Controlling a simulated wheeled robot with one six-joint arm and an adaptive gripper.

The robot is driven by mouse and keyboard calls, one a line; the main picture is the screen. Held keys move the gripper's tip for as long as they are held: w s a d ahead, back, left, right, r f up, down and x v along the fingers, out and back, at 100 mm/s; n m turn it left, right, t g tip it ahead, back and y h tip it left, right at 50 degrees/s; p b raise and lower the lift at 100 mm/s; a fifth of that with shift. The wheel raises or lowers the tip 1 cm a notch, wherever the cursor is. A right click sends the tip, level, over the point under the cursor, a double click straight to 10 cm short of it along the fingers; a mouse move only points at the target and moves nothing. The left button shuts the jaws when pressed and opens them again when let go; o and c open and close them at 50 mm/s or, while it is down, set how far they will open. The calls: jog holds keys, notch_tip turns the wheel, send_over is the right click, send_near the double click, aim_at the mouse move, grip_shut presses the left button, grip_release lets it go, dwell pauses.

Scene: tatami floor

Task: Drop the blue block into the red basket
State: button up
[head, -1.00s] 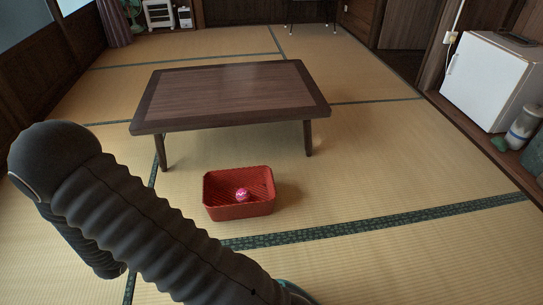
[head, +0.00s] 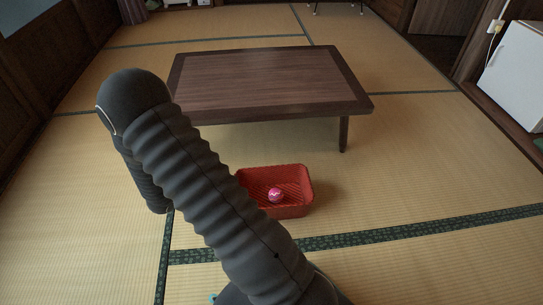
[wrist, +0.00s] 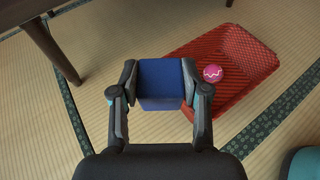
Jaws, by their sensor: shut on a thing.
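In the wrist view my gripper (wrist: 160,88) is shut on the blue block (wrist: 160,80), with one finger on each side of it. The red basket (wrist: 246,58) lies right of the block, and the block overlaps the basket's left part in this view. How high the block is above the basket is hard to tell. In the head view the red basket (head: 303,203) stands on the tatami in front of the low table, its left side partly behind my arm. My gripper and the block are not visible there.
A pink ball with a white zigzag lies in the basket (head: 276,195); it also shows in the wrist view (wrist: 213,73). A low dark wooden table (head: 270,85) stands behind the basket. The tatami to the right is clear. A white cabinet (head: 515,75) stands at the far right.

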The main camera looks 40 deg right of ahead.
jog(key=s+d+f+m+g, duration=0.2)
jog(key=s+d+g, duration=0.1)
jog(key=d, duration=0.4)
jog(key=s+d+f+m+g+h, duration=0.1)
jog(key=s+d+m+g, duration=0.15)
jog(key=d, duration=0.55)
jog(key=s+d+f+m+g, duration=0.2)
jog(key=d+m+g, duration=0.1)
jog(key=d, duration=0.4)
notch_tip(320, 180, down, 6)
jog(key=shift+d+r+b, duration=0.1)
jog(key=shift+r+b, duration=0.15)
jog(key=shift+b, duration=0.85)
jog(key=o, duration=1.2)
